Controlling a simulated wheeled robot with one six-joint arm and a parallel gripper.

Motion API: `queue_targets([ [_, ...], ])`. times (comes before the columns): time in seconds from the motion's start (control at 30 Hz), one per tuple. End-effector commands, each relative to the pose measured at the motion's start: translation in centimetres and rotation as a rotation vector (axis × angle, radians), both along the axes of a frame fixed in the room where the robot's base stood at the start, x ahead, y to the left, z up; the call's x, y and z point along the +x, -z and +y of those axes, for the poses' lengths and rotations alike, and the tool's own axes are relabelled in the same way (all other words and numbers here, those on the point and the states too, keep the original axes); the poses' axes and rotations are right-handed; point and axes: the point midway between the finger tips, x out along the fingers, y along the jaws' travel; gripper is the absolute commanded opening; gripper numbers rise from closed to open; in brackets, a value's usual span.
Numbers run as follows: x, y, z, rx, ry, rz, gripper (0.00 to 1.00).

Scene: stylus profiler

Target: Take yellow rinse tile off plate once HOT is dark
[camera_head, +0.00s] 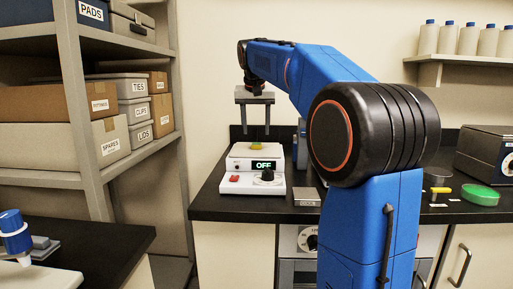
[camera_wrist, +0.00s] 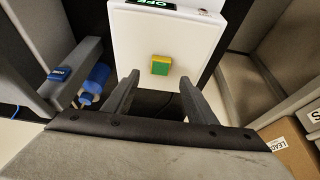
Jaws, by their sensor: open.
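The yellow tile (camera_head: 256,146) lies on the white top of the plate unit (camera_head: 240,186) on the dark bench. In the wrist view, the tile (camera_wrist: 160,62) shows a yellow face with green sides, on the bare white plate top (camera_wrist: 138,42). The unit's display reads OFF in green. A red switch or lamp (camera_head: 234,179) shows on its front; I cannot read a HOT label or tell whether a HOT lamp is lit. My gripper (camera_head: 256,133) is open and empty, pointing down above the tile. In the wrist view, the tile sits beyond the gap between my fingertips (camera_wrist: 159,80).
A grey block (camera_head: 307,197) stands right of the unit. A shelf with boxes (camera_head: 66,126) stands left. A blue-capped bottle (camera_wrist: 96,80) shows in the wrist view.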

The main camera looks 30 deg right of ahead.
Motion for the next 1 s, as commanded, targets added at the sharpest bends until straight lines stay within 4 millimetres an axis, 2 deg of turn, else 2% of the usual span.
queue_targets([
  [0.17,0.2,1.0,-0.2,0.001,0.0,0.001,0.52],
  [0.5,1.4,4.8,-0.9,0.001,0.0,0.001,0.52],
  [0.8,1.5,5.2,-1.0,-0.001,0.0,-0.001,0.52],
  [0.87,1.5,5.2,-1.0,-0.001,0.0,-0.001,0.4],
  [1.0,1.5,5.2,-1.0,0.0,0.0,0.0,0.08],
])
